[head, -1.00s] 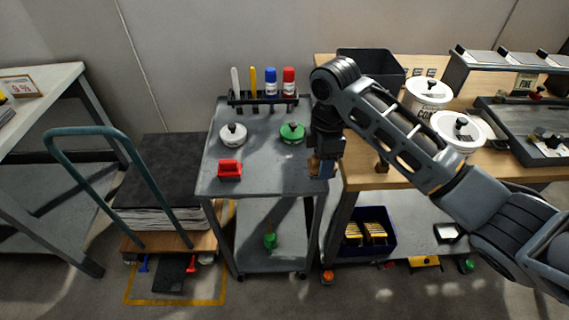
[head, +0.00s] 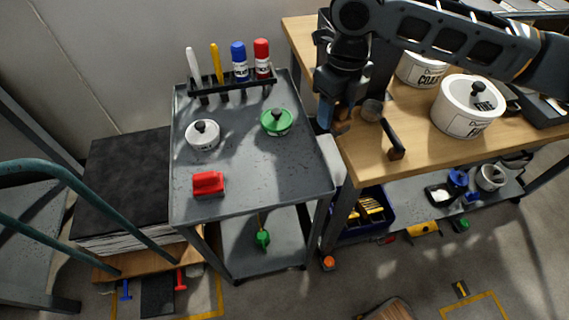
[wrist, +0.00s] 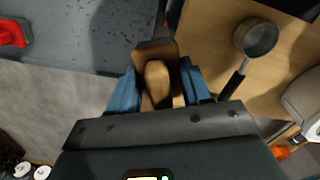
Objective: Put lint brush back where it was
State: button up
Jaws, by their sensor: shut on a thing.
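My gripper (head: 335,118) is shut on a brown wooden piece, which I take to be the lint brush (wrist: 157,80). In the wrist view it sits between the two blue fingers; part of it is hidden by them. In the head view only a small brown bit of the brush (head: 343,122) shows beside a blue finger. The gripper hangs by the left edge of the wooden table (head: 420,150), near the gap to the grey cart (head: 250,165). I cannot tell whether the brush touches anything.
A round metal cup (head: 371,110) and a black handle (head: 393,140) are close right of my gripper. White canisters (head: 468,105) stand further right. The cart holds a green-lidded pot (head: 277,122), a white-lidded pot (head: 203,136), a red block (head: 208,184) and a marker rack (head: 230,88). The cart's front right is clear.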

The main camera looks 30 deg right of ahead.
jog(key=a+f, duration=0.2)
jog(key=a, duration=0.1)
jog(key=a+f+p, duration=0.1)
jog(key=a+f, duration=0.1)
jog(key=a, duration=0.2)
jog(key=a+f, duration=0.2)
jog(key=a, duration=0.1)
jog(key=shift+a+f, duration=0.2)
jog(key=shift+a, duration=0.15)
jog(key=shift+f+p, duration=0.4)
jog(key=shift+f, duration=1.6)
jog(key=shift+f, duration=0.1)
jog(key=shift+f, duration=0.15)
jog(key=o, duration=1)
notch_tip(320, 180, up, 12)
jog(key=shift+r, duration=0.25)
jog(key=shift+a, duration=0.1)
